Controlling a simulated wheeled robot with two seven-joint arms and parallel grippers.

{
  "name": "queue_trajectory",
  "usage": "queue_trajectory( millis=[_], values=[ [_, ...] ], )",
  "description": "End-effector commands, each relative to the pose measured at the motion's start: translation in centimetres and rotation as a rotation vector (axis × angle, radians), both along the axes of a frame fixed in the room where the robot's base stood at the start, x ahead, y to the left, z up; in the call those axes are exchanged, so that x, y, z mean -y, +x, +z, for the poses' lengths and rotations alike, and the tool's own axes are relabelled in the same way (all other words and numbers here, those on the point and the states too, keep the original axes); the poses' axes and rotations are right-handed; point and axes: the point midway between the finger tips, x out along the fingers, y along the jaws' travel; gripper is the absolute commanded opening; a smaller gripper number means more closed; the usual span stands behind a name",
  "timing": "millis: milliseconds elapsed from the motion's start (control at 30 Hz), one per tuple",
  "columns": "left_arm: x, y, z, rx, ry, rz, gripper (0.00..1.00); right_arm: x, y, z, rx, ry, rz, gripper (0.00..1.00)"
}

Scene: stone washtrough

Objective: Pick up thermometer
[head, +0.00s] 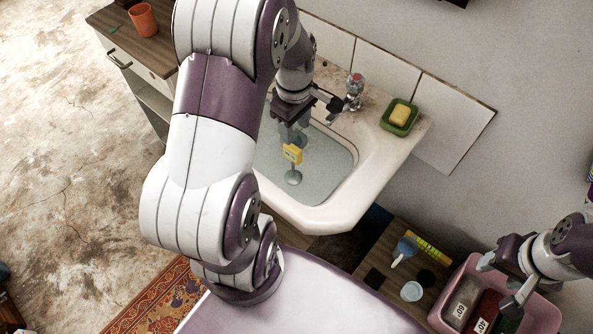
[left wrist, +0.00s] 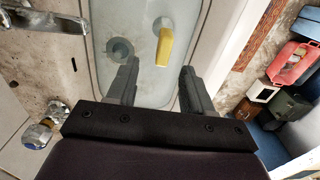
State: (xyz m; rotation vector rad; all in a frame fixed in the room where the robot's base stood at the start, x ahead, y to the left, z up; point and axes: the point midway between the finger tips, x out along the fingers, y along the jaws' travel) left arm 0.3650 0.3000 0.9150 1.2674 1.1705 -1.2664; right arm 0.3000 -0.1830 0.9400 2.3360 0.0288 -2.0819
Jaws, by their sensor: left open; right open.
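The thermometer appears to be the small yellow object (head: 292,153) in the basin of the sink, near the drain; its markings are too small to read. In the left wrist view the yellow thermometer (left wrist: 164,47) lies ahead of the fingertips, between their lines. My left gripper (head: 292,137) points down over the basin, open and empty, with the thermometer just beyond its fingers; its two fingers also show in the left wrist view (left wrist: 159,68). My right gripper (head: 498,284) is open and empty, above the pink crate at lower right.
The white sink (head: 338,205) has a raised rim around the basin, with a tap (head: 354,88) behind and a green soap dish (head: 399,117) on its right. A wooden stand (head: 385,250) with small items is in front. The pink crate (head: 440,312) holds labelled items.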

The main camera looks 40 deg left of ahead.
Motion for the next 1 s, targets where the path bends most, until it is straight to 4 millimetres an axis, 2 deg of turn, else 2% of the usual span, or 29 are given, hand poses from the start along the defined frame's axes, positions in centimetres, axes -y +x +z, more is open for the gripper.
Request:
queue_trajectory(
  millis=[100,267,467,567,733,767,900,1000],
  values=[
    [0.1,-0.1,-2.2,-0.002,-0.001,-0.003,0.51,0.0,0.0,0.0,0.000,0.000,0.000,0.51],
    [0.0,-0.3,-4.1,-0.002,-0.001,-0.005,0.51,0.0,0.0,-0.1,0.000,0.000,0.000,0.51],
    [-0.2,-0.8,-7.7,-0.002,-0.001,-0.006,0.51,0.0,0.0,-0.2,0.000,0.000,0.000,0.51],
    [-0.2,-0.8,-8.4,0.001,0.000,-0.006,0.51,0.0,0.0,-0.3,0.000,0.000,0.000,0.51],
    [-0.2,-0.8,-8.4,0.001,0.001,-0.007,0.51,0.0,0.0,-0.2,0.000,0.000,0.000,0.51],
    [-0.2,-0.8,-8.4,0.001,0.001,-0.007,0.48,0.0,0.0,-0.2,-0.001,0.000,0.000,0.51],
    [-0.2,-0.7,-8.4,0.002,0.001,-0.007,0.02,0.0,0.0,-0.2,0.000,0.000,0.000,0.51],
    [-0.2,-0.7,-8.4,0.002,0.001,-0.007,0.00,0.0,0.0,-0.2,-0.001,0.000,0.000,0.51]
  ],
)
